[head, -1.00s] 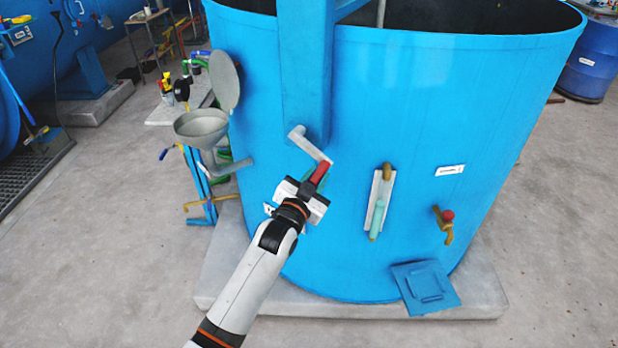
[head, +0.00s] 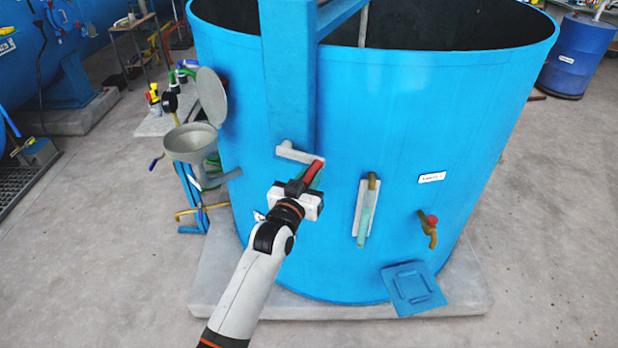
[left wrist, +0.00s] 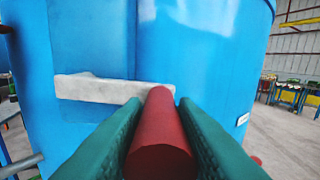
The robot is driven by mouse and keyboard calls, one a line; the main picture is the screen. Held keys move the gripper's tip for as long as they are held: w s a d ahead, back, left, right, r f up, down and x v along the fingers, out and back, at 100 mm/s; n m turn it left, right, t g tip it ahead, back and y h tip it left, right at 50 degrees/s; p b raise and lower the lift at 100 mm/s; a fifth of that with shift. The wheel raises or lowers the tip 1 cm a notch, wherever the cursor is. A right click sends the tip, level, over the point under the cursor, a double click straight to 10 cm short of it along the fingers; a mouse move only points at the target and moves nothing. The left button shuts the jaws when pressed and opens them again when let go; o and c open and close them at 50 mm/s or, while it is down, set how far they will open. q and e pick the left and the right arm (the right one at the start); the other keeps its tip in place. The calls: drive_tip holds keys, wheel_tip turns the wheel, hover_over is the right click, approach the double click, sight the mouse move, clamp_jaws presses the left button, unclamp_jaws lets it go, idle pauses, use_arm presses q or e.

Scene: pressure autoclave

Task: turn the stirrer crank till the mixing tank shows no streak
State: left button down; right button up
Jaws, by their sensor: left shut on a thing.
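The blue mixing tank (head: 470,120) stands in front of me. Its grey stirrer crank (head: 298,153) is on the tank's front, below a blue upright, with its arm nearly level and pointing right. My left gripper (head: 311,182) is shut on the crank's red handle (head: 318,166). In the left wrist view the red handle (left wrist: 160,130) lies between the two green fingers, and the crank arm (left wrist: 105,88) runs left from its far end. An upright sight glass (head: 366,210) is right of the crank, brownish above and pale green below. I cannot make out a streak there. My right gripper is out of view.
A brown tap with a red knob (head: 430,230) and a blue square plate (head: 413,287) are lower right. A grey funnel (head: 190,142) stands left of the tank. The tank rests on a concrete plinth (head: 465,298). A blue drum (head: 572,55) is at back right.

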use_arm(q)
drive_tip(key=shift+r, duration=0.45)
drive_tip(key=c, duration=1.4)
unclamp_jaws()
drive_tip(key=shift+o, duration=1.3)
drive_tip(key=shift+f, duration=0.2)
drive_tip(key=shift+s+a+f, duration=0.2)
drive_tip(key=shift+s+a, duration=0.05)
drive_tip(key=shift+s, duration=0.2)
drive_tip(key=b+v, duration=0.2)
drive_tip(key=v, duration=0.9)
drive_tip(key=shift+r, duration=0.2)
drive_tip(key=shift+d, duration=0.1)
